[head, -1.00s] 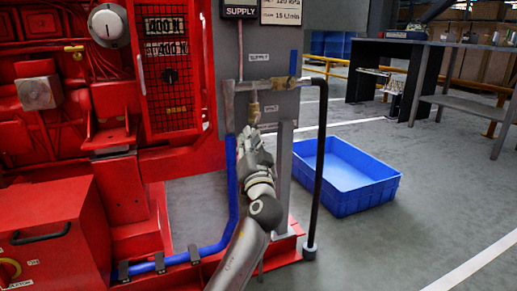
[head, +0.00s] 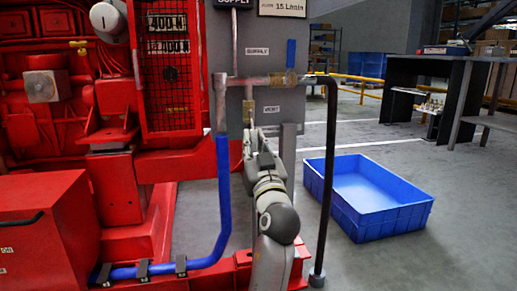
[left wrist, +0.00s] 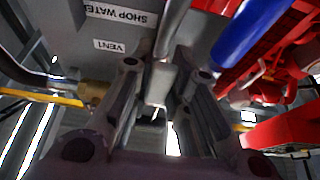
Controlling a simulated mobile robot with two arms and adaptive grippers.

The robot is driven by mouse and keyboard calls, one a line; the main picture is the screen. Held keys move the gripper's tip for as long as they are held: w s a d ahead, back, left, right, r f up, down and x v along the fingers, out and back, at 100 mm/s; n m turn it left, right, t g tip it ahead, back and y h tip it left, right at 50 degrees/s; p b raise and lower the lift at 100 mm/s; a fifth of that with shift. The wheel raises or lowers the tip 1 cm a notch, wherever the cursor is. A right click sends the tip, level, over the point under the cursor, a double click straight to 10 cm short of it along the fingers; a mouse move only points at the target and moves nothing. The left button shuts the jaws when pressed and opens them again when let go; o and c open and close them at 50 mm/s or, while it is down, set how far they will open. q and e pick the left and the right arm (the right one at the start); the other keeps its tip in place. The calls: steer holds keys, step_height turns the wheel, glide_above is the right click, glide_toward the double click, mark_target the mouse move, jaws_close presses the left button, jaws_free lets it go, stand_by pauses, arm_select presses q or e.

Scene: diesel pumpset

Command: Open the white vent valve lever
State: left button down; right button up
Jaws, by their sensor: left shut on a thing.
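The brass vent valve (head: 248,112) hangs under the grey pipe, beside the VENT label (head: 271,109) on the grey panel. My left gripper (head: 253,138) is just below it, pointing up, and hides most of the white lever in the head view. In the left wrist view, a whitish bar, apparently the vent valve lever (left wrist: 159,84), lies between the two fingers of my left gripper (left wrist: 166,80). The gripper is shut on it. The lever's exact angle is hard to tell. My right gripper is in neither view.
A blue supply lever (head: 291,54) stands upright at the pipe's right. A blue hose (head: 224,190) runs down left of my arm, and a black pipe (head: 330,170) to its right. A blue crate (head: 392,222) is on the floor. The red pumpset (head: 95,150) fills the left.

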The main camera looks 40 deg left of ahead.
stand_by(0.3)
arm_select(q)
steer(key=c, duration=1.4)
jaws_free()
steer(key=shift+w, duration=0.1)
steer(key=shift+o, duration=0.2)
step_height(320, 180, up, 10)
steer(key=shift+f, duration=0.1)
